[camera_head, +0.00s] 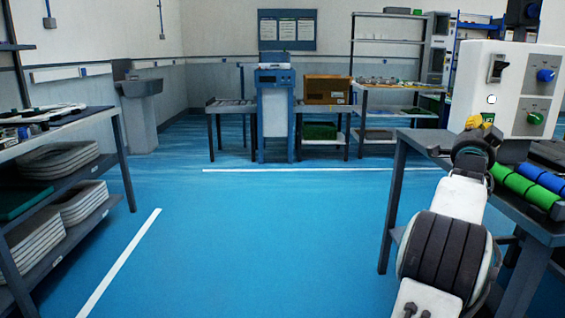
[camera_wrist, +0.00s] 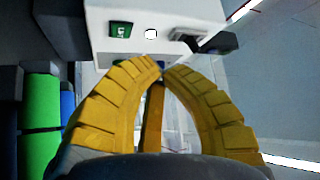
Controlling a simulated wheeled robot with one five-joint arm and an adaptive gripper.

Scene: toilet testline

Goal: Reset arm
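My arm reaches forward on the right of the head view. My gripper (camera_head: 487,118) has yellow fingers, mostly hidden there behind my wrist, in front of the white control box (camera_head: 515,95). In the wrist view, the two ribbed yellow fingers of my gripper (camera_wrist: 162,71) curve in until their tips nearly meet. I see nothing held between them. The control box (camera_wrist: 180,14) is beyond the fingertips in that view. The box carries a black switch (camera_head: 498,68), a blue knob (camera_head: 545,75), a white round button (camera_head: 491,99) and a green knob (camera_head: 534,118).
A dark table (camera_head: 425,140) under the box holds green (camera_head: 525,185) and blue (camera_head: 540,174) cylinders close to my arm. A shelf rack (camera_head: 122,160) with stacked trays stands at left. The blue floor (camera_head: 250,230) between is clear. A blue machine (camera_head: 274,110) stands at the back.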

